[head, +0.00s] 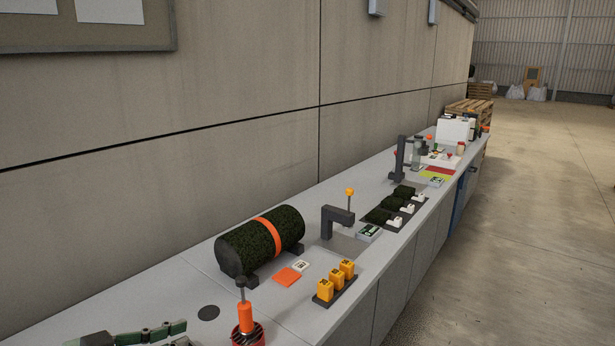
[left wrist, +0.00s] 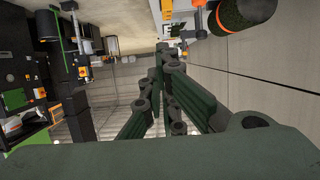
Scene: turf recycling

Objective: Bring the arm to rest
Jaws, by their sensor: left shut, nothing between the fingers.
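My left gripper (left wrist: 165,52) is dark green and shows in the left wrist view with its fingers shut together and nothing between them. Part of it (head: 135,335) also shows at the bottom left edge of the head view, cut off by the frame, near the front end of the bench. It is apart from the objects on the bench in the head view. My right gripper is in neither view.
A grey bench (head: 180,290) runs along the wall. It bears a dark green turf roll (head: 262,240) with an orange band, an orange-handled tool (head: 246,315) in a red holder, yellow blocks (head: 325,290) and a grey bracket (head: 338,215). Open floor (head: 530,230) lies to the right.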

